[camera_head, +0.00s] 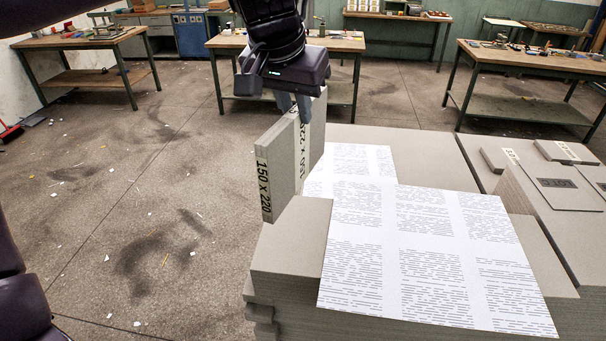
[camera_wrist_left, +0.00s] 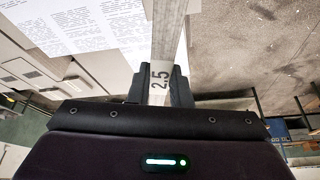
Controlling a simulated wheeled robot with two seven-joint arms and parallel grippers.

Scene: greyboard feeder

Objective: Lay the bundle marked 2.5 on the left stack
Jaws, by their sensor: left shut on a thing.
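My left gripper (camera_head: 293,105) is shut on a grey greyboard bundle (camera_head: 284,163) and holds it upright on edge. The bundle's pale band reads 150 x 220 in the head view, and 2.5 shows on the same bundle in the left wrist view (camera_wrist_left: 160,76). It hangs at the left edge of the left stack (camera_head: 290,245); whether it touches the stack cannot be told. White printed sheets (camera_head: 420,250) cover much of that stack's top, leaving bare grey board at the left front. My right gripper is not in view.
A second grey stack (camera_head: 480,150) stands to the right, with small banded bundles (camera_head: 500,158) and a dark-labelled board (camera_head: 555,185) on it. Workbenches (camera_head: 525,60) line the back. The floor (camera_head: 150,200) at left is open, with scattered scraps.

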